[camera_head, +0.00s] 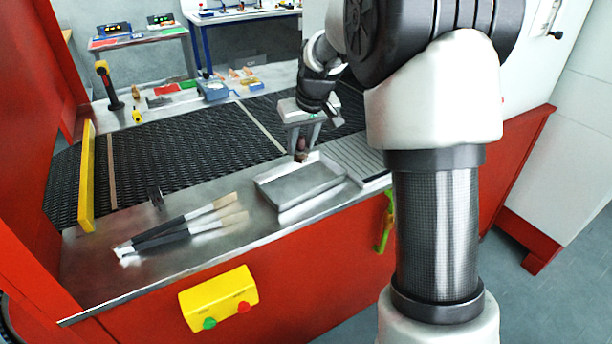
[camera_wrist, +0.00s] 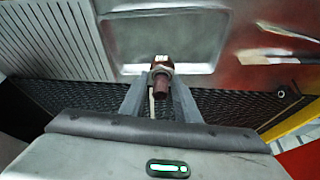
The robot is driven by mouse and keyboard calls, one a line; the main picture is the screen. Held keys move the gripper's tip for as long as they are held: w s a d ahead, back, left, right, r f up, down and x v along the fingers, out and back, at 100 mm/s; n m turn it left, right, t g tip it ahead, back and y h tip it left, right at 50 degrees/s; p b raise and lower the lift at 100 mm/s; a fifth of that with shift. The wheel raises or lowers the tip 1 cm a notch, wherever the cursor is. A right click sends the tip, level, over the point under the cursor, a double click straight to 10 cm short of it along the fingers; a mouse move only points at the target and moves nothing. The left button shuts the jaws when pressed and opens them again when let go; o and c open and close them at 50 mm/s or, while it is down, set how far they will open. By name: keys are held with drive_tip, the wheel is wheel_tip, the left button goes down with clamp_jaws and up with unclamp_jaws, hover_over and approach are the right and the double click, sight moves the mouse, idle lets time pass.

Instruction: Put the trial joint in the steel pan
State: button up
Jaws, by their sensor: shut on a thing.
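The steel pan (camera_head: 301,187) is a shallow rectangular tray on the metal shelf in front of the mesh belt. It also shows in the wrist view (camera_wrist: 200,40). My gripper (camera_head: 303,152) is over the pan's far edge, pointing down. It is shut on a small brown and copper-coloured piece, which looks like the trial joint (camera_wrist: 161,76). In the wrist view the joint sits between the fingertips, beside the pan's near rim. The joint is small in the head view, and I cannot tell its exact height above the rim.
The dark mesh belt (camera_head: 190,150) runs behind the shelf. Long-handled tools (camera_head: 185,229) lie left of the pan, and a ribbed plate (camera_head: 345,147) lies to its right. A yellow button box (camera_head: 218,298) is on the red front. Several small items stand behind the belt.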

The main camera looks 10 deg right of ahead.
sight(303, 161)
wheel_tip(303, 161, down, 8)
drive_tip(key=shift+r+b, duration=0.2)
drive_tip(key=shift+b, duration=0.15)
drive_tip(key=shift+f, duration=0.15)
drive_tip(key=o, duration=1.2)
